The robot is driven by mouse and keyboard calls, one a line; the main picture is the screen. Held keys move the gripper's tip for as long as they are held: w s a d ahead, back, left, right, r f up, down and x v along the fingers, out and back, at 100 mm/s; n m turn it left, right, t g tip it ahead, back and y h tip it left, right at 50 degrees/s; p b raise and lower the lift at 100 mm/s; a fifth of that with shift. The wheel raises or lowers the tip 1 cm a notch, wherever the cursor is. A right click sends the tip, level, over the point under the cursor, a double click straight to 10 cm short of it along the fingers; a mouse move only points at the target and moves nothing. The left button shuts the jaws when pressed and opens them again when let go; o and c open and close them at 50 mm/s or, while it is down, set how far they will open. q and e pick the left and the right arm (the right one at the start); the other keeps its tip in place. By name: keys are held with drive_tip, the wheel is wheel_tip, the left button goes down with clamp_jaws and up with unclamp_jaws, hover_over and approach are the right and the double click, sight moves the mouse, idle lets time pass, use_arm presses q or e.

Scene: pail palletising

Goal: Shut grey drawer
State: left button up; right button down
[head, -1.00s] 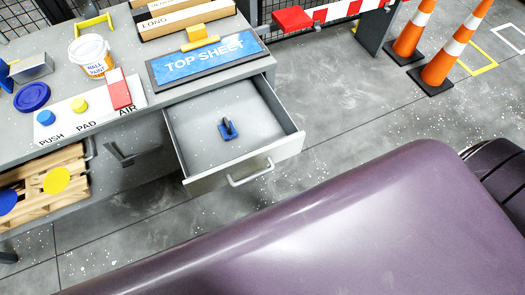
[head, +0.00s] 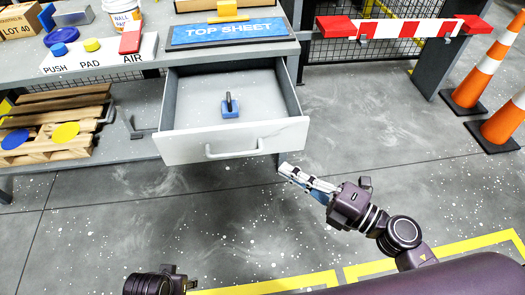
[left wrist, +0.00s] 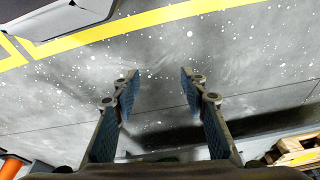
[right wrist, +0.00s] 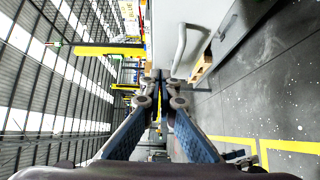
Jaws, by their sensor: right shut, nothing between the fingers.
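The grey drawer (head: 235,142) stands pulled out from the grey workbench (head: 215,57) in the head view. Its bar handle (head: 234,152) is on the front face, and a blue block with a dark upright grip (head: 230,106) lies inside. My right gripper (head: 284,168) is shut and empty, just below and right of the drawer's front right corner. In the right wrist view the drawer handle (right wrist: 179,50) shows beyond the shut fingertips (right wrist: 160,76). My left gripper (left wrist: 157,76) is open and empty above the floor; in the head view only part of its arm shows at the bottom.
Wooden pallets (head: 60,118) sit at the left. A red-white barrier (head: 403,29) and orange cones (head: 485,68) stand right. Floor before the drawer is clear.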

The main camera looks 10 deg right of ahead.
sight(241, 132)
drive_tip(key=p+x, duration=0.1)
drive_tip(key=x, duration=0.8)
drive_tip(key=shift+w+r, duration=0.1)
drive_tip(key=shift+r, duration=0.05)
drive_tip(key=w, duration=0.3)
drive_tip(key=shift+w+a, duration=0.2)
drive_tip(key=shift+a, duration=0.15)
use_arm(q)
drive_tip(key=shift+s+f, duration=0.1)
drive_tip(key=shift+f, duration=0.75)
use_arm(e)
drive_tip(key=shift+w, duration=0.6)
